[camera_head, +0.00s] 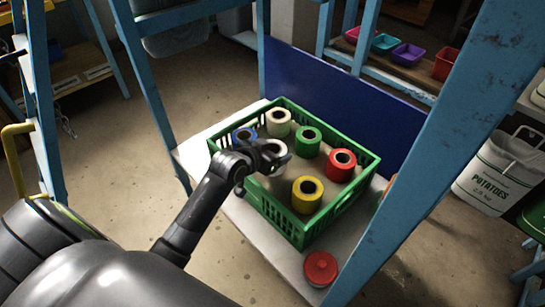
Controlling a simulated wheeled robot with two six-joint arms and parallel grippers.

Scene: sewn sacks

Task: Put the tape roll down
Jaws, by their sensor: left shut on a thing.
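My left gripper (272,156) reaches over the near left part of a green crate (330,218) and is shut on a white tape roll (269,169). The gripper hides part of this roll. I cannot tell whether its underside touches the crate floor. A blue roll (241,133), a cream roll (278,122), a green roll (307,142), a red roll (340,165) and a yellow roll (306,195) stand in the crate around it. My right gripper is out of view.
The crate stands on a pale shelf (262,238) between blue posts (430,140). A red round object (320,268) lies on the shelf by its near corner. A blue panel (335,98) rises behind. A white potato sack (497,172) stands at the right.

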